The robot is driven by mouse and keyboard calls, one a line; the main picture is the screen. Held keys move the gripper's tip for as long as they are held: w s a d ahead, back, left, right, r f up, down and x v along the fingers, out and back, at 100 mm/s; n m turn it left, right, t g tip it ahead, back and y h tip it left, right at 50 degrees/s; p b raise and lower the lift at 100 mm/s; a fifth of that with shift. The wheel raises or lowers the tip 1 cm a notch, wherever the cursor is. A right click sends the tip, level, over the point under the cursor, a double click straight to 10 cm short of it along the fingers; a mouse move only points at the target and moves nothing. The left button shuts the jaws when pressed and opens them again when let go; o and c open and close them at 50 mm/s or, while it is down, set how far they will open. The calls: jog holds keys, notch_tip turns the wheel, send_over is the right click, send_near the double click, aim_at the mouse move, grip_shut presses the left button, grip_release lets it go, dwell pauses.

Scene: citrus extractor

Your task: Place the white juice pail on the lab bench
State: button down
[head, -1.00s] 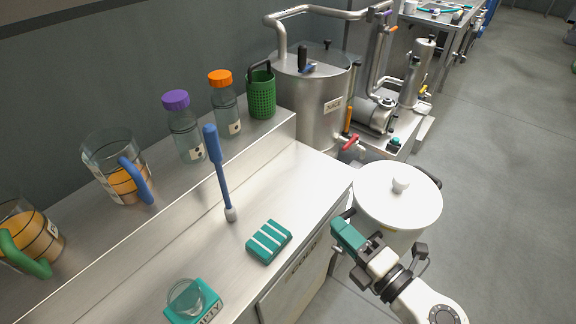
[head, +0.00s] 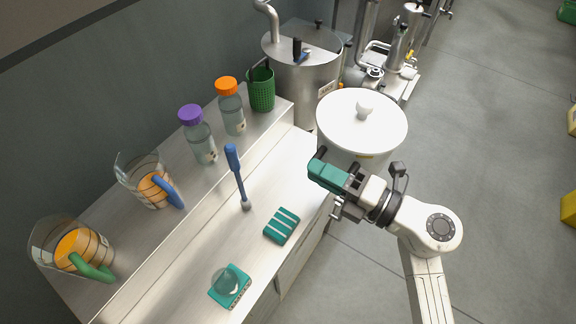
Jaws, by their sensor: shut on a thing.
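The white juice pail (head: 350,132) has a round white lid with a knob on top. It appears upright, beside the right edge of the steel lab bench (head: 282,185), toward its far end. My gripper (head: 322,178) has teal fingers and is shut on the pail at its near side. The grip point and the pail's lower body are partly hidden by the gripper and the bench edge.
On the bench are a striped teal block (head: 282,226), a teal base with a small glass (head: 229,287) and a blue-handled tool (head: 238,178). The raised back shelf holds jugs (head: 72,252), bottles (head: 198,136) and a green basket (head: 261,90). Bare bench top lies between tool and right edge.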

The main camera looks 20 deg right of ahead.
jog(key=w+a+f, duration=0.6)
jog(key=w+f, duration=0.5)
jog(key=f, duration=0.1)
jog(key=shift+w+a+f+b, duration=0.15)
jog(key=shift+w+f+b, duration=0.2)
jog(key=shift+w+b, duration=0.1)
jog(key=c, duration=1)
grip_release()
jog(key=b+v, duration=0.1)
jog(key=v, duration=1.1)
